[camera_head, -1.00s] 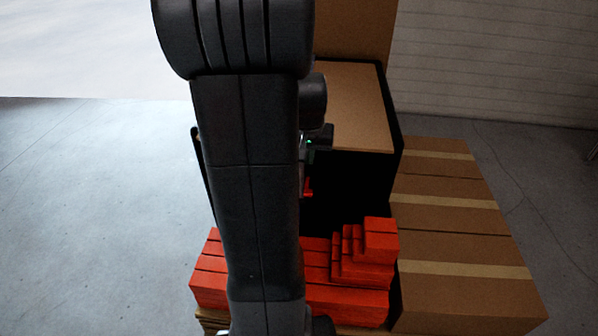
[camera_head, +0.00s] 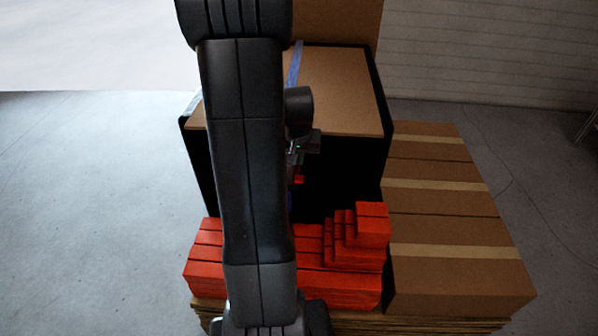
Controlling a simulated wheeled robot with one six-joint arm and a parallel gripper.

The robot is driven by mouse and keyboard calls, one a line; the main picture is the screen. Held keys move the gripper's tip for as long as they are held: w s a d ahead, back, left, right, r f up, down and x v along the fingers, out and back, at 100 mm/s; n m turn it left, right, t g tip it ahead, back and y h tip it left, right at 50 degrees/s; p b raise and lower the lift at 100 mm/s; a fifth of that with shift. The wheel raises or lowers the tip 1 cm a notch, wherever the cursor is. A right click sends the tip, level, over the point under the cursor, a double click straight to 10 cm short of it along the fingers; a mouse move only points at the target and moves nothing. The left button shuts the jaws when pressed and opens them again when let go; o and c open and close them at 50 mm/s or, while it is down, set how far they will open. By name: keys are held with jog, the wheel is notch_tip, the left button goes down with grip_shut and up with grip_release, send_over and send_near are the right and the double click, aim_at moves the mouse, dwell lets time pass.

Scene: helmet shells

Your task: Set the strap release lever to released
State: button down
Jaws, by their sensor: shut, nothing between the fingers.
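A black crate (camera_head: 340,185) with a brown top stands behind my arm. A blue strap (camera_head: 295,64) runs over its top, and a bit of blue shows low on its front face. A small red part (camera_head: 299,179) shows at the crate's front, beside my arm; it may be the strap release lever, but its setting is too small to tell. My gripper (camera_head: 297,160) is partly hidden by my arm and is shut and empty, just above the red part in the picture. I cannot tell whether they touch.
Red stepped blocks (camera_head: 358,240) are stacked in front of the crate on a pallet-like base (camera_head: 400,325). Taped cardboard boxes (camera_head: 455,255) stand to the right. A tall brown panel (camera_head: 345,25) rises behind the crate. The floor at left is clear.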

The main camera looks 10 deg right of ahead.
aim_at(299, 178)
jog(key=shift+s+x, duration=0.2)
jog(key=shift+x, duration=0.8)
jog(key=shift+s+x, duration=0.15)
jog(key=shift+x, duration=0.85)
jog(key=shift+s+x, duration=0.2)
jog(key=shift+x, duration=0.8)
jog(key=shift+a+f+b, duration=0.15)
jog(key=shift+f+b, duration=0.2)
